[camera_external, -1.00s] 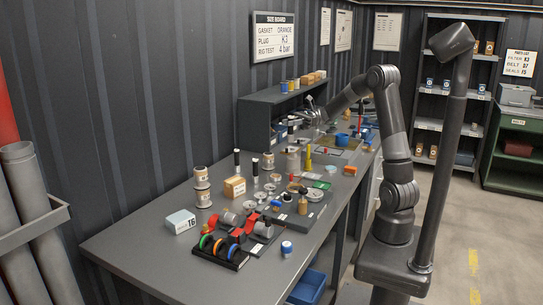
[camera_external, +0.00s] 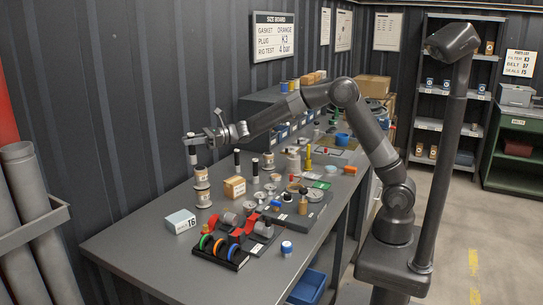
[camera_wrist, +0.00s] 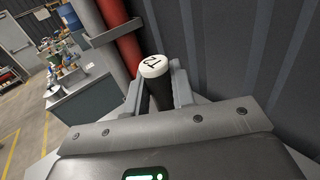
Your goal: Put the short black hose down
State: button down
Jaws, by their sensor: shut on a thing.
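My gripper (camera_external: 194,141) is shut on the short black hose (camera_external: 192,150), a dark upright cylinder with pale ends. In the wrist view the black hose (camera_wrist: 160,97) sits between the two fingers (camera_wrist: 160,90), and its white end cap has a dark mark. In the external view the gripper holds it at the left end of the reach, in front of the ribbed wall.
Two dark upright cylinders stand on the bench, one at mid-bench (camera_external: 237,161). The front left bench top (camera_external: 140,245) is bare.

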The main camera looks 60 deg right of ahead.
jog(key=s+a, duration=0.2)
jog(key=a, duration=1)
jog(key=shift+w+d+f, duration=0.1)
jog(key=shift+w+f, duration=0.05)
jog(key=shift+f, duration=3.8)
jog(key=shift+w+d+f, duration=0.1)
jog(key=shift+w+f, duration=0.05)
jog(key=shift+f, duration=3.8)
jog(key=shift+f, duration=0.2)
jog(key=c, duration=1.2)
grip_release()
jog(key=shift+c, duration=0.2)
